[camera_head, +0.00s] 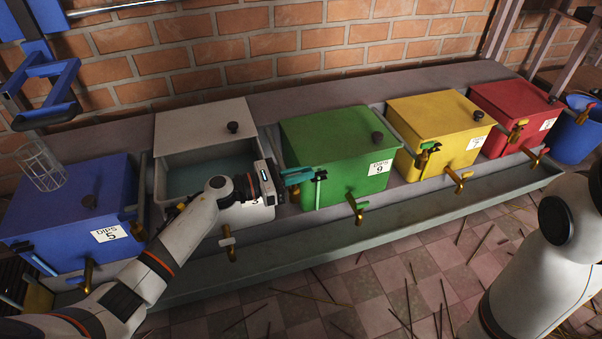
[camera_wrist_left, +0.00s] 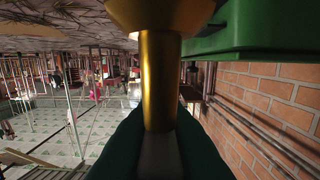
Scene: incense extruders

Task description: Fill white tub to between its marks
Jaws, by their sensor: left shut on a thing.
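The white tub (camera_head: 160,185) stands between the blue and green tubs. Its lid (camera_head: 205,125) is pushed back and greenish liquid (camera_head: 195,178) shows inside. My left forearm and wrist cross its front, so its level marks are hidden. My left gripper (camera_head: 297,178) is at its right side, beside the green tub. In the left wrist view the dark green fingers are shut on the pale handle (camera_wrist_left: 160,155) of a brass tap (camera_wrist_left: 160,80). Whether liquid flows cannot be told. A lower white-handled tap (camera_head: 228,242) is at the white tub's front. My right gripper is out of view.
A blue tub (camera_head: 60,215), green tub (camera_head: 335,150), yellow tub (camera_head: 440,125) and red tub (camera_head: 515,110) share the bench, above a long trough (camera_head: 400,220). A blue bucket (camera_head: 575,140) is at far right. Sticks litter the floor.

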